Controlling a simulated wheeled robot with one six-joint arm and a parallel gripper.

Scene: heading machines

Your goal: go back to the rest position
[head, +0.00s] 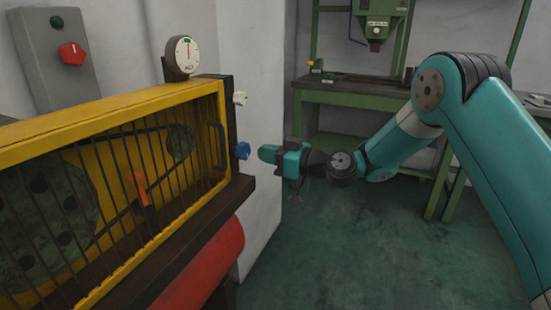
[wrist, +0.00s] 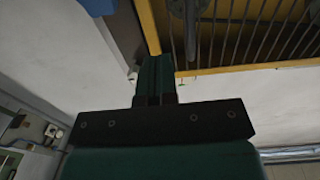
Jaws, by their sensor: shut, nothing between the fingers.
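My gripper (head: 264,153) is at the end of my teal arm in the middle of the head view. It points left toward a blue knob (head: 242,150) on the dark right end of the yellow caged machine (head: 100,112). A small gap seems to lie between the fingertips and the knob. The fingers are shut together with nothing between them. In the wrist view my gripper (wrist: 155,62) also shows as shut fingers, with the barred yellow guard (wrist: 240,70) beyond them.
A white knob (head: 239,98) sits above the blue one, and a round dial gauge (head: 182,54) stands on the machine's top. A grey box with a red switch (head: 72,54) is at left. A green workbench (head: 345,97) with a drill press (head: 378,25) stands behind. The green floor (head: 350,245) is clear.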

